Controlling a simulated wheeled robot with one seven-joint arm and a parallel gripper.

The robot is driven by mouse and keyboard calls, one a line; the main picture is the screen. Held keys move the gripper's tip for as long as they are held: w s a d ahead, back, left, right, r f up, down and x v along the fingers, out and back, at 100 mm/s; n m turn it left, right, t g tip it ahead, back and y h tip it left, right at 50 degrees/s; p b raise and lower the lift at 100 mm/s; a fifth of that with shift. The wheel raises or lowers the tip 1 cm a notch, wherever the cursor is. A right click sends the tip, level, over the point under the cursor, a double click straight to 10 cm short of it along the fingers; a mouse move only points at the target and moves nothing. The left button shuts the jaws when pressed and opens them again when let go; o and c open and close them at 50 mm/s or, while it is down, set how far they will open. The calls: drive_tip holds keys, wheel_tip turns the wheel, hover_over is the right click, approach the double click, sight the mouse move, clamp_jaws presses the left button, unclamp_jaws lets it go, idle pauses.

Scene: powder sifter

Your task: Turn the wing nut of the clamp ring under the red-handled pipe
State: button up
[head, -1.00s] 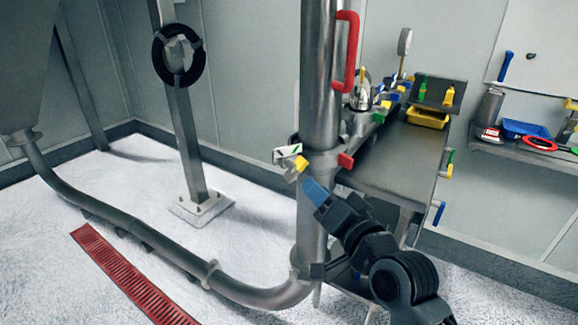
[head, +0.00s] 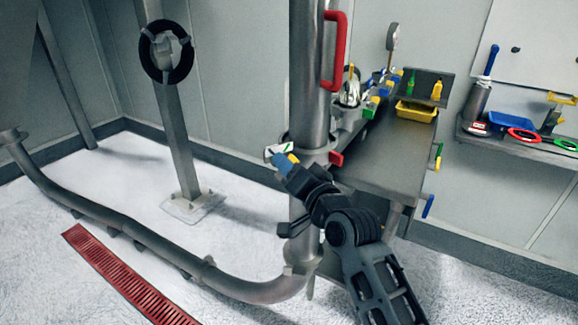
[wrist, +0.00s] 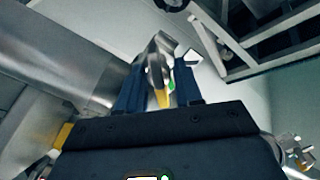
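The steel pipe (head: 308,90) with a red handle (head: 335,50) stands upright in the middle of the head view. Below the handle, the clamp ring (head: 318,156) goes around it, with a red piece (head: 336,158) on its right. On its left are a yellow part (head: 293,158), seemingly the wing nut, and a white tag with a green mark (head: 277,152). My gripper (head: 286,165) is at the yellow part. In the wrist view my dark blue fingers (wrist: 161,88) stand apart, with the yellow part (wrist: 162,98) between them. Contact is not clear.
A steel table (head: 385,155) with coloured handles and a yellow bin (head: 416,112) is just right of the pipe. A shelf (head: 515,145) with a blue tray (head: 512,120) is farther right. A curved floor pipe (head: 130,230) and red grate (head: 125,275) lie left.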

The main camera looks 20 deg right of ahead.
drive_tip(key=shift+c, duration=0.3)
clamp_jaws()
drive_tip(key=shift+f+n+b, duration=0.1)
drive_tip(key=shift+n+b, duration=0.2)
drive_tip(key=shift+b, duration=0.1)
drive_tip(key=n+b, duration=0.2)
drive_tip(key=n, duration=0.1)
drive_tip(key=n+b, duration=0.3)
drive_tip(key=n, duration=0.2)
drive_tip(key=shift+a+b, duration=0.15)
drive_tip(key=shift+b, duration=0.25)
drive_tip(key=n+b, duration=0.2)
drive_tip(key=n, duration=0.2)
drive_tip(key=shift+a+n, duration=0.1)
drive_tip(key=shift+n, duration=0.3)
drive_tip(key=shift+a+n+b, duration=0.1)
drive_tip(key=shift+n+b, duration=1.05)
drive_tip(key=shift+n, duration=0.75)
